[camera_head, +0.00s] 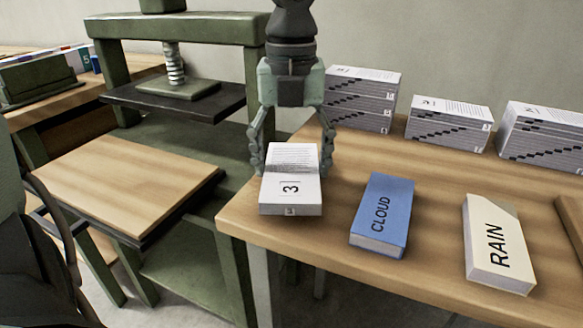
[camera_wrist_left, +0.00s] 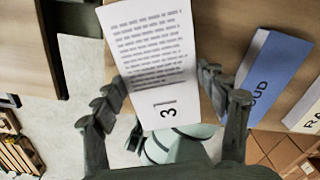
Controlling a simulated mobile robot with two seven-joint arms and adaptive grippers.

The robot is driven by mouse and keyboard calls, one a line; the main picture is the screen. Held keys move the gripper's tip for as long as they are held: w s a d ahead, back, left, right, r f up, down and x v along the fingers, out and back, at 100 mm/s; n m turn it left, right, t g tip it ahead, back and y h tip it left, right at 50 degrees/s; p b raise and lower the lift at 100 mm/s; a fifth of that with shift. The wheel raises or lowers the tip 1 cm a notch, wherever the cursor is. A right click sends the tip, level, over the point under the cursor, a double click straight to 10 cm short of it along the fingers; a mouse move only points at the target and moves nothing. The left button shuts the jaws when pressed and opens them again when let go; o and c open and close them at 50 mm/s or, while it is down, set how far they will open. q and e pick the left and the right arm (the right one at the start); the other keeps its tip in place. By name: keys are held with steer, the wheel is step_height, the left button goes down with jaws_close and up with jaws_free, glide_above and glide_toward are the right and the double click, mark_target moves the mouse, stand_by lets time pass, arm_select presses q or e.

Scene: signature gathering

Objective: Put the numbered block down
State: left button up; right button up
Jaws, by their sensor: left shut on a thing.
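The numbered block (camera_head: 291,182) is white, with printed lines and a large 3 on top. It is at the left end of the wooden table (camera_head: 335,235), near the front corner. I cannot tell whether it touches the tabletop. My left gripper (camera_head: 290,160) comes down from above, its fingers on both sides of the block, and is shut on it. In the left wrist view the block (camera_wrist_left: 152,50) lies between the fingers of the gripper (camera_wrist_left: 165,92), its 3 toward the camera. My right gripper is not in view.
A blue CLOUD block (camera_head: 384,212) and a cream RAIN block (camera_head: 497,245) lie to the right. Stacks of printed blocks (camera_head: 449,124) line the back of the table. A green press (camera_head: 180,30) with a wooden board (camera_head: 125,180) stands left, across a gap.

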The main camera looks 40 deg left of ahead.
arm_select(q)
steer(key=shift+f, duration=0.9)
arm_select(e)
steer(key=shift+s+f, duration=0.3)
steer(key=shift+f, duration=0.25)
arm_select(q)
steer(key=shift+f, duration=0.1)
steer(key=o, duration=1.1)
steer(key=shift+c, duration=0.2)
steer(key=shift+o, duration=1.1)
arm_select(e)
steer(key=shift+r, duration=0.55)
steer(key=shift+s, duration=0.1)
